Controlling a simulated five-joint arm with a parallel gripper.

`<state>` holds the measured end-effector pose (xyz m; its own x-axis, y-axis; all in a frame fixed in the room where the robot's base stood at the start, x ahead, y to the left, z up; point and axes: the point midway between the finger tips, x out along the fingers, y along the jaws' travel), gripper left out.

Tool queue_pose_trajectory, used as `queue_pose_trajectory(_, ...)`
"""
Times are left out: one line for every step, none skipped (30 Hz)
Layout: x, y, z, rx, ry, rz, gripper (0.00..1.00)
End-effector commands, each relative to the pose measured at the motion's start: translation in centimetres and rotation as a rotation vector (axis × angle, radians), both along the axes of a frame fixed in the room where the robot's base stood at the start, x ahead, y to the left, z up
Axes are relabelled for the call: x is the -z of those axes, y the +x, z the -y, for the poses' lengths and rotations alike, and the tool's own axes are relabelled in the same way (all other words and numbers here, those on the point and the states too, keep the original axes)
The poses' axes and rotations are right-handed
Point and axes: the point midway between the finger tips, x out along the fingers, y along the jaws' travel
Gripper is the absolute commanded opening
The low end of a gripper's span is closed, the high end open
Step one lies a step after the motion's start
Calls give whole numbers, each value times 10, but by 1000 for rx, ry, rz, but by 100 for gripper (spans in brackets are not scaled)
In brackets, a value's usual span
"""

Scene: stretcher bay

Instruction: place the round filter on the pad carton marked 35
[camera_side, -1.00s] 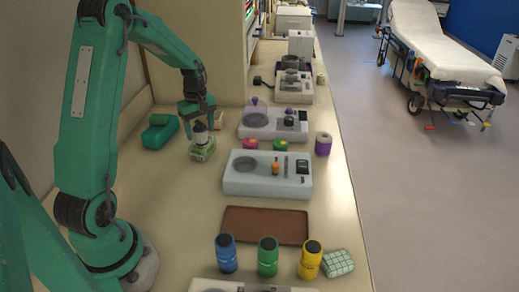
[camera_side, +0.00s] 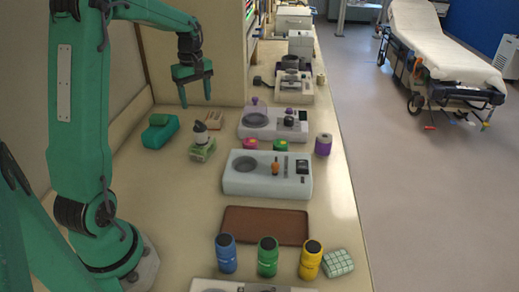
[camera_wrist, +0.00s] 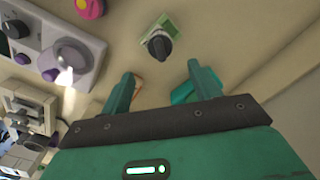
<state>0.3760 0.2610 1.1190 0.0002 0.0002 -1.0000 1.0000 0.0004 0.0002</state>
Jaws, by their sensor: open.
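The round filter (camera_side: 201,132), pale with a dark top, sits on top of a small green-and-white carton (camera_side: 202,152). In the wrist view the filter (camera_wrist: 159,45) shows dark and round, with the green carton (camera_wrist: 171,22) under it. A number on the carton is too small to read. A second, orange-and-white carton (camera_side: 214,119) lies just behind it, mostly hidden by a finger in the wrist view. My gripper (camera_side: 196,98) is open and empty, raised above and behind the filter, apart from it. In the wrist view my gripper (camera_wrist: 160,74) has nothing between its fingers.
A teal case (camera_side: 160,133) lies left of the carton. Grey devices (camera_side: 270,186) stand to the right, with pink and green round items between them. A brown tray (camera_side: 265,226) and blue, green and yellow bottles are at the front. The counter left of the tray is clear.

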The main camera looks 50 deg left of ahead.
Motion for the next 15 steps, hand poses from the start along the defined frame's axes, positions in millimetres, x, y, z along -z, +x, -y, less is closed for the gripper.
queue_pose_trajectory(-4,0,0,0,1,1,62)
queue_pose_trajectory(-5,0,0,0,1,1,62)
queue_pose_trajectory(-7,0,0,0,0,0,62)
queue_pose_trajectory(-8,0,0,0,0,-1,62)
queue_pose_trajectory(-8,0,0,0,-1,-1,62)
queue_pose_trajectory(-9,0,0,0,-1,-1,62)
queue_pose_trajectory(-9,0,0,0,-1,-1,62)
queue_pose_trajectory(-9,0,0,0,-1,-1,62)
queue_pose_trajectory(-9,0,0,0,-1,-1,62)
queue_pose_trajectory(-9,0,0,0,-1,-1,62)
queue_pose_trajectory(-9,0,0,0,0,-1,62)
queue_pose_trajectory(-9,0,0,0,0,-1,62)
queue_pose_trajectory(-9,0,0,0,0,-1,62)
queue_pose_trajectory(-9,0,0,0,0,-1,62)
queue_pose_trajectory(-9,0,0,0,0,-1,62)
